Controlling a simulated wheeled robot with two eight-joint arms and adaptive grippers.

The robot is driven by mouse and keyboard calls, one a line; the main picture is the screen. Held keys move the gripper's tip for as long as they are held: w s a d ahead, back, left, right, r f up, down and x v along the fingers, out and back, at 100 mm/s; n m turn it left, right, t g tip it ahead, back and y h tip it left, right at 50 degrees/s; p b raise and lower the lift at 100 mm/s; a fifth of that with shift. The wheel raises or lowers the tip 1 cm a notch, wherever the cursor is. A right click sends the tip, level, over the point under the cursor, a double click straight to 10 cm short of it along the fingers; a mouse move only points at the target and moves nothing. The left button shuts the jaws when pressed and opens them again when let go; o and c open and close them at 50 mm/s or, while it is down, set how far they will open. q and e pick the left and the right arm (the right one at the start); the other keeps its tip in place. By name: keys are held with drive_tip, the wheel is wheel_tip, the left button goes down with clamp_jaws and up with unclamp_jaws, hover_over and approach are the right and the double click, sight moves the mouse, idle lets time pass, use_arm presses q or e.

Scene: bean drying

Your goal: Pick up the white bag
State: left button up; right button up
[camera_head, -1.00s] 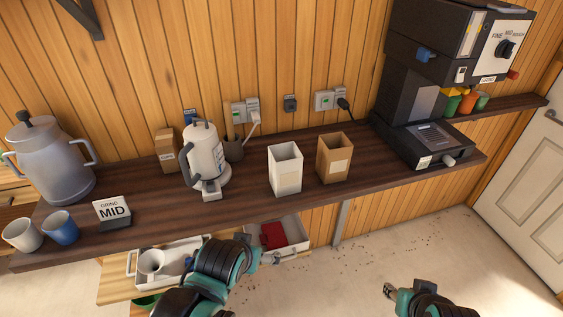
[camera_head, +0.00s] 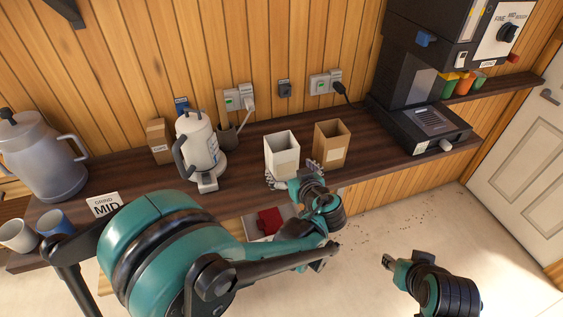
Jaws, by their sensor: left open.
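The white bag (camera_head: 282,153) stands upright and open-topped on the dark wooden counter, with a label on its front. My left gripper (camera_head: 293,176) is at the bag's lower front, its open fingers spread to either side of the bag's base. I cannot tell whether the fingers touch it. My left arm covers part of the counter's front edge. My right gripper (camera_head: 388,263) is low at the right, away from the counter; its jaw state is not clear.
A brown bag (camera_head: 331,145) stands close to the right of the white bag. A white kettle (camera_head: 198,146) stands to the left. A black grinder (camera_head: 425,122) is at the right end of the counter (camera_head: 377,150). An open drawer with a red item (camera_head: 270,221) is below.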

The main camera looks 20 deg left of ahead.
use_arm(q)
drive_tip(key=b+x, duration=0.1)
drive_tip(key=x, duration=0.6)
drive_tip(key=shift+f, duration=0.1)
drive_tip(key=shift+s, duration=0.1)
drive_tip(key=shift+c, duration=0.6)
drive_tip(key=c, duration=1)
